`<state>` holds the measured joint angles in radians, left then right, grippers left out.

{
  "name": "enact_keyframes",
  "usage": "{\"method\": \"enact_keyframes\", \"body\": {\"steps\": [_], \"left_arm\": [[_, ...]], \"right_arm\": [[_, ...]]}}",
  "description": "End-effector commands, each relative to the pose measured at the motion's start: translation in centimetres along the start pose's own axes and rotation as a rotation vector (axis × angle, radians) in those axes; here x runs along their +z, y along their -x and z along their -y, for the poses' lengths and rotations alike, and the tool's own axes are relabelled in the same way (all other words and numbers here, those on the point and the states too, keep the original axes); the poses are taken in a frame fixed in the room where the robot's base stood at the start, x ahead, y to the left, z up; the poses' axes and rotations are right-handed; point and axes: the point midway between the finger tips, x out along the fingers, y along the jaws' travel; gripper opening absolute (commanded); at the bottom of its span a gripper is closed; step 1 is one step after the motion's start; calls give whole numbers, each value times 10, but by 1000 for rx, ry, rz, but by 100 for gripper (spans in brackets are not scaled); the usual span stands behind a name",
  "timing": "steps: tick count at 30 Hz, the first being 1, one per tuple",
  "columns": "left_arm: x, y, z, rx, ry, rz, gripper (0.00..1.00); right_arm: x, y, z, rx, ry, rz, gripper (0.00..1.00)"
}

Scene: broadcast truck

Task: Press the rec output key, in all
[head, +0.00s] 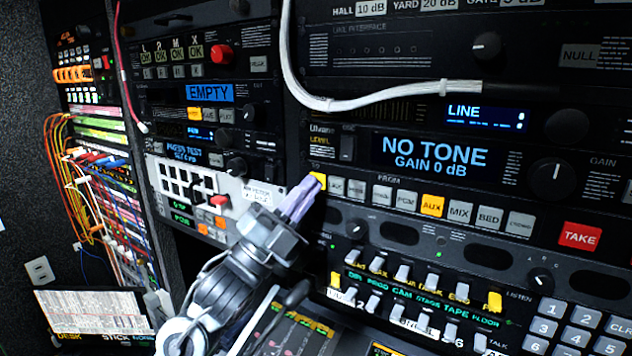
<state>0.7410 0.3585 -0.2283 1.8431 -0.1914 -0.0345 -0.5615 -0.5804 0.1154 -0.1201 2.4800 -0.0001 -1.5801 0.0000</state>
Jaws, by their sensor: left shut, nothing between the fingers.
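My left gripper (303,196) is shut and empty. Its fingertips are at the left end of a key row on the right-hand rack, just beside or over a yellow-lit key (319,181) and partly covering it. I cannot tell whether they touch it. Grey keys (356,190) sit to its right under the same row. The small key labels near the gripper are too small or hidden, so I cannot tell which is the rec output key. My right gripper is out of view.
The display (432,153) reads "NO TONE GAIN 0 dB". A white cable (345,103) hangs across the rack above. Below are toggle switches (402,272) and a keypad (578,325). A blue "EMPTY" display (209,93) is at left.

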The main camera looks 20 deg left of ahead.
Motion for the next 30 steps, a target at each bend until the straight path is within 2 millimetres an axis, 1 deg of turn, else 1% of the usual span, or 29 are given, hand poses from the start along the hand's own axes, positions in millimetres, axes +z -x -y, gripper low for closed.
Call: {"method": "enact_keyframes", "body": {"steps": [8, 19, 30], "left_arm": [[0, 1, 0, 1, 0, 1, 0], [-6, 11, 7, 1, -1, 1, 0], [-8, 12, 8, 0, 0, 1, 0]], "right_arm": [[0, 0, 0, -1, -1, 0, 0], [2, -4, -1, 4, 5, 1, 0], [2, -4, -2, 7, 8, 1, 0]]}}
